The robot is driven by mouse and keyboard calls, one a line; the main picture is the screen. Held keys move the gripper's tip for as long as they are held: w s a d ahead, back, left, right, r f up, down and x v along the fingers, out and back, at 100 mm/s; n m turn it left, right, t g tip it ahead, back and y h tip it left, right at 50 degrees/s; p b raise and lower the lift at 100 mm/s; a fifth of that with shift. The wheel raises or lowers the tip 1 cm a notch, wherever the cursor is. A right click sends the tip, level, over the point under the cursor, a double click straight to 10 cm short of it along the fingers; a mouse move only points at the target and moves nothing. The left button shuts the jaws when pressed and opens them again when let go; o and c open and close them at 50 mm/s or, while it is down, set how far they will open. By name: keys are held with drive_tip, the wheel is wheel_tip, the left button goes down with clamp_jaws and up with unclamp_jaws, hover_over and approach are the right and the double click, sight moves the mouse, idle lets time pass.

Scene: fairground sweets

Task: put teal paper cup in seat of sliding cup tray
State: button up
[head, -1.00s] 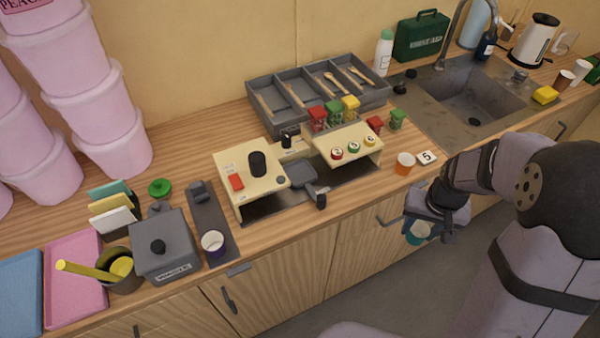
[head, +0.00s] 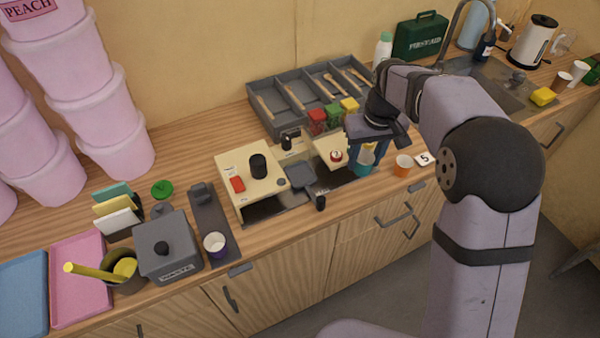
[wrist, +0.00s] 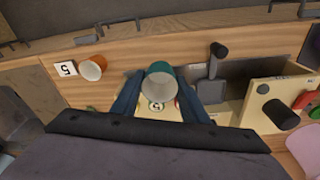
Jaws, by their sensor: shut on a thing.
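My gripper (head: 367,156) is shut on the teal paper cup (head: 363,169), held in front of the right cream housing. In the wrist view the teal cup (wrist: 160,80) sits between my blue fingers (wrist: 160,101), its pale open mouth facing the camera. A grey square tray (head: 301,174) with a black upright handle lies between the two cream housings, left of my gripper. It also shows in the wrist view (wrist: 211,91), right of the cup. I cannot tell for certain that this is the sliding cup tray. My gripper hides part of the right housing.
An orange cup (head: 403,165) and a number 5 card (head: 424,159) stand to the right. The left cream housing (head: 240,165) carries a black knob. A purple cup (head: 214,244) stands on a grey strip at left.

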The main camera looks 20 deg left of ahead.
drive_tip(key=a+r+n, duration=0.2)
drive_tip(key=a, duration=0.4)
drive_tip(key=n+b, duration=0.2)
drive_tip(key=n, duration=0.1)
hover_over(299, 174)
drive_tip(key=shift+y, duration=0.3)
drive_tip(key=shift+s+d+f+p, duration=0.1)
drive_tip(key=shift+f+p, duration=0.7)
drive_tip(key=shift+f, duration=1.65)
drive_tip(key=shift+s+d+f+p, duration=0.1)
drive_tip(key=shift+f+p, duration=0.7)
drive_tip(key=shift+f, duration=1.65)
drive_tip(key=shift+f, duration=0.1)
drive_tip(key=o, duration=0.8)
drive_tip(key=r+b, duration=0.1)
drive_tip(key=r, duration=0.3)
drive_tip(key=r+b, duration=0.1)
drive_tip(key=r, duration=0.3)
drive_tip(key=d+r+b, duration=0.1)
drive_tip(key=r, duration=0.3)
drive_tip(key=shift+s+d+r, duration=0.1)
drive_tip(key=shift+s, duration=0.3)
